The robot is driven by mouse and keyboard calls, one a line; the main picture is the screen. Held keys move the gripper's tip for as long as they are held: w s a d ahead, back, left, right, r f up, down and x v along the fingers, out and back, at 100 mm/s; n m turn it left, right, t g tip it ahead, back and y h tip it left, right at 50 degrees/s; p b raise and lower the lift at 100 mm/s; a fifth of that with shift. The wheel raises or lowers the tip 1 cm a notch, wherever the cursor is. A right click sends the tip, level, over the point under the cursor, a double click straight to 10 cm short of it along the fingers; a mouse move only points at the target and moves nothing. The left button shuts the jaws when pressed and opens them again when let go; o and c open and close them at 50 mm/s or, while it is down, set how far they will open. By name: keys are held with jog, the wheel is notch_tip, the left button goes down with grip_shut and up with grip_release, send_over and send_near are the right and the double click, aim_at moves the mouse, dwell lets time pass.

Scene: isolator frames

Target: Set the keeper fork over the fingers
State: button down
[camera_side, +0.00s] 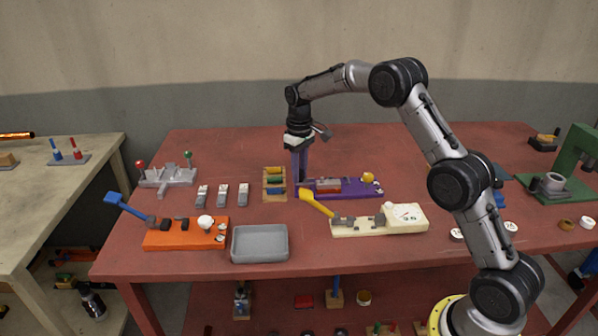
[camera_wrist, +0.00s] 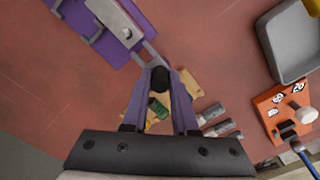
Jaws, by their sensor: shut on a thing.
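My gripper (camera_side: 300,182), with purple fingers, points down at the frame's left end. In the wrist view my gripper (camera_wrist: 160,78) is shut on a black handle-like piece (camera_wrist: 161,82). A thin grey fork-like bar (camera_wrist: 150,52) runs from the frame toward that piece. Whether they are joined is unclear. I cannot make out the frame's fingers for certain.
A wooden rack (camera_side: 275,198) with coloured pieces stands just left of my gripper. An orange frame (camera_side: 185,239) with a blue lever, a cream frame (camera_side: 412,222) with a yellow lever and a grey tray (camera_side: 260,243) stand in front. Three grey pieces (camera_side: 223,195) stand left. The back is clear.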

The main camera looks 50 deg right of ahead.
jog(key=shift+s+d, duration=1.35)
jog(key=shift+d, duration=0.1)
jog(key=c, duration=0.7)
grip_release()
jog(key=shift+a, duration=0.1)
jog(key=shift+w+r, duration=0.1)
jog(key=shift+r, duration=0.5)
notch_tip(320, 180, up, 13)
jog(key=shift+f, duration=0.15)
